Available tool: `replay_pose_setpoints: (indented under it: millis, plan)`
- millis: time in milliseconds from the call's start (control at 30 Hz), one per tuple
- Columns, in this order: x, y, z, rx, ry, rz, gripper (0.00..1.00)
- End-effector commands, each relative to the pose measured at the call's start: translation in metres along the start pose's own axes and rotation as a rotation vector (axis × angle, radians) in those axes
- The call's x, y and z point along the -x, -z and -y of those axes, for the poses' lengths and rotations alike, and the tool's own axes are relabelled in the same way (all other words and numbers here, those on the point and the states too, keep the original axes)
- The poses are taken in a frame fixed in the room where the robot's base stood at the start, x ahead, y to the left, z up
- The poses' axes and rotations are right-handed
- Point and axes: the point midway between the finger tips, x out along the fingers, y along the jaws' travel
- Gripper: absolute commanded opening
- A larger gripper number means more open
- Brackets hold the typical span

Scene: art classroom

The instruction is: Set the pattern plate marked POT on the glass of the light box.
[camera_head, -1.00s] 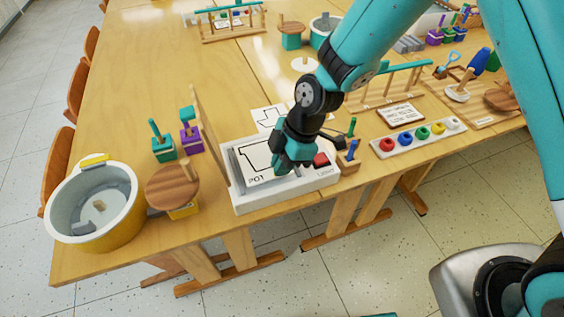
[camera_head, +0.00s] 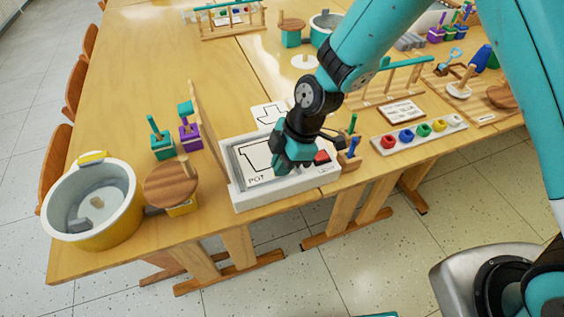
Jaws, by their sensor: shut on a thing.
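The light box (camera_head: 242,200) is a white, low box near the table's front edge, with a red button (camera_head: 321,157) at its right. The pattern plate marked POT (camera_head: 256,160) is a white sheet with a black pot outline. It lies over the glass area of the light box, inside the rim, and looks flat. My gripper (camera_head: 291,168) is at the plate's right side, pointing down, and is shut on the plate's edge. The gripper hides the plate's right part. I cannot tell whether the plate fully touches the glass.
Another white outline plate (camera_head: 271,115) lies just behind the box. A wooden board (camera_head: 208,130) stands upright at the box's left. A tray of coloured paints (camera_head: 420,133) is right.

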Motion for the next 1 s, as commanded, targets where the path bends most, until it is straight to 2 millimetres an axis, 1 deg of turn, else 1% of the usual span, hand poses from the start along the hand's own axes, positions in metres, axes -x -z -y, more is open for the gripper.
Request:
replay_pose_setpoints:
  millis: [200, 233, 333, 600, 733, 867, 1000]
  plan:
    - [0.000, 0.000, 0.000, 0.000, 0.000, 0.000, 0.00]
    - [0.000, 0.000, 0.000, 0.000, 0.000, 0.000, 0.14]
    - [0.000, 0.000, 0.000, 0.000, 0.000, 0.000, 0.37]
    - [0.001, 0.000, 0.000, 0.000, 0.000, 0.000, 0.37]
    - [0.009, 0.000, -0.001, 0.000, -0.004, -0.001, 0.37]
    - [0.032, 0.000, -0.001, 0.000, -0.005, -0.001, 0.37]
    - [0.068, 0.000, -0.002, -0.001, -0.008, -0.001, 0.37]
